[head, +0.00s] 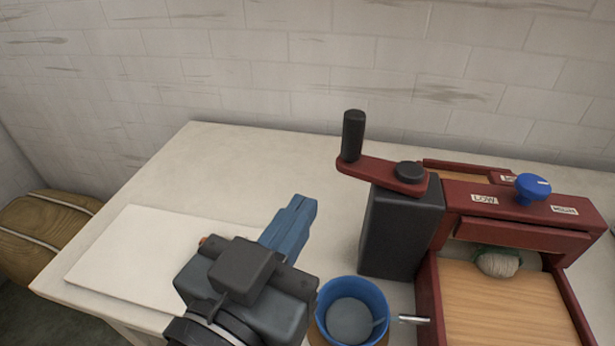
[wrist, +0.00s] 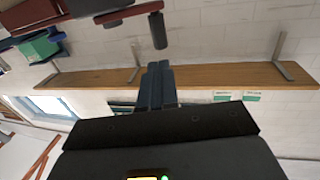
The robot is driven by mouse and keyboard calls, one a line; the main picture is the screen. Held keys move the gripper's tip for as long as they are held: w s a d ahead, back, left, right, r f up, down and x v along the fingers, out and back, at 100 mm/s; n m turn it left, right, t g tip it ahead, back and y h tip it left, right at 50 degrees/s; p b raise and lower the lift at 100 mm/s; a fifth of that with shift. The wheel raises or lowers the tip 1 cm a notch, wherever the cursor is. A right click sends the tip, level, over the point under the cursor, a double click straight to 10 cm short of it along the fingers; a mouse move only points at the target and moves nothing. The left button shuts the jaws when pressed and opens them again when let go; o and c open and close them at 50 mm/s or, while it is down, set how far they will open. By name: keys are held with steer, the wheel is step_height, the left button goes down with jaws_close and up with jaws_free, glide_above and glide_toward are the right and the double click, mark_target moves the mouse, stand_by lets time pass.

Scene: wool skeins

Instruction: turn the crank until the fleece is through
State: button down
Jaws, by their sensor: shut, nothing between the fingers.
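The crank stands on a black box (head: 400,235) at the left of a red machine (head: 480,208). Its red arm (head: 378,171) points left from the round black hub (head: 409,172), with an upright black handle (head: 353,135) at its end. The handle also shows in the wrist view (wrist: 158,31), beyond the fingertips. The fleece (head: 498,264), a pale grey bundle with some green behind it, lies at the opening under the machine's red crosspiece, on the wooden bed (head: 505,308). My gripper (head: 304,205) is shut and empty, left of the box and apart from the handle.
A blue-rimmed pot (head: 327,296) with grey contents stands in front of the black box. A blue knob (head: 533,187) sits atop the machine. A white board (head: 135,262) lies on the table at left. The table (head: 230,165) behind my gripper is clear, up to the brick wall.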

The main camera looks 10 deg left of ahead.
steer(key=p, duration=0.3)
glide_toward(345, 141)
steer(key=x, duration=0.5)
steer(key=shift+d+r, duration=0.2)
steer(key=shift+r, duration=0.2)
steer(key=shift+x, duration=0.85)
steer(key=shift+f, duration=0.15)
steer(key=shift+f+b, duration=0.1)
steer(key=shift+b, duration=0.2)
steer(key=h+b, duration=0.1)
steer(key=w+m+h+b, duration=0.1)
steer(key=b, duration=0.1)
steer(key=shift+w+a+f+m+g, duration=0.2)
steer(key=shift+m+g, duration=0.1)
steer(key=shift+g, duration=0.1)
steer(key=w+m+g+h+b, duration=0.1)
steer(key=h+b, duration=0.1)
steer(key=w+m+g+h+b, duration=0.1)
steer(key=m+h+b, duration=0.1)
steer(key=shift+w+b, duration=0.25)
steer(key=shift+b, duration=0.15)
steer(key=shift+w+d+r+b, duration=0.15)
steer(key=shift+w+d+b, duration=0.1)
steer(key=shift+w+b, duration=0.4)
steer(key=shift+w+d+r+b, duration=0.15)
steer(key=shift+w+d+b, duration=0.05)
steer(key=shift+w+b, duration=0.4)
